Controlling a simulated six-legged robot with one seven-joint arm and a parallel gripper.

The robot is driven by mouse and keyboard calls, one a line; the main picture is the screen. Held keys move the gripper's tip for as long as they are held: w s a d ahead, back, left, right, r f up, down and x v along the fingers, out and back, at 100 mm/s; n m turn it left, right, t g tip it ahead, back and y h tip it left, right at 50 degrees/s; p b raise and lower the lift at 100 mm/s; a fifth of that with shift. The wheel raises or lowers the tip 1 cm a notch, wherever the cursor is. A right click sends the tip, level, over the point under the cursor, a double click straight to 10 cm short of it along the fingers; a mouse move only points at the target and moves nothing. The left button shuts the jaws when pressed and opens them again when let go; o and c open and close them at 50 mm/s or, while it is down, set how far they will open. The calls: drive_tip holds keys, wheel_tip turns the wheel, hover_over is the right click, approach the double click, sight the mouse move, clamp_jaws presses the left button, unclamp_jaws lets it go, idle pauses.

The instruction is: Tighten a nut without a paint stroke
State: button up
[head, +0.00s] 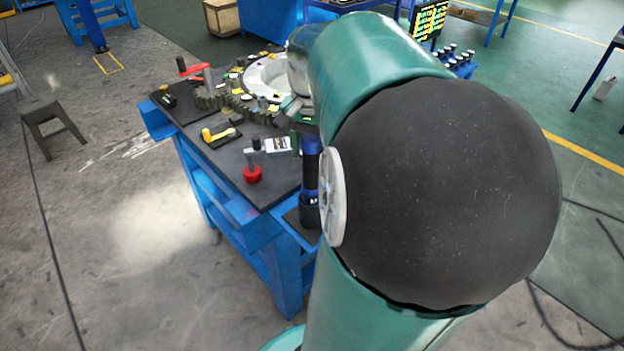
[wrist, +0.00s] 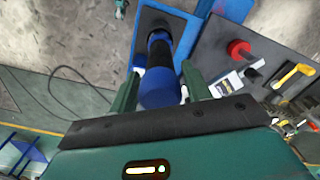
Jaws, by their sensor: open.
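A blue-and-black cylindrical tool (head: 310,180) stands upright at the near corner of the bench, partly hidden by my arm. In the wrist view the tool (wrist: 160,62) lies between the two green fingers of my gripper (wrist: 158,84), its blue end closest to the camera. The fingers are open, with a gap visible on each side of it. A large pale flanged ring (head: 266,76) with small nut-like pieces and yellow marks around it sits at the back of the bench. Which nut lacks a paint stroke is too small to tell.
The dark-topped blue bench (head: 222,160) also holds a red-based stamp-like item (head: 252,173), a white labelled container (head: 278,146) and a yellow-handled tool (head: 218,136). A stool (head: 50,115) stands left. The floor left of the bench is mostly clear.

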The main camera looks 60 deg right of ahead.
clamp_jaws()
drive_tip(key=shift+r, duration=5.75)
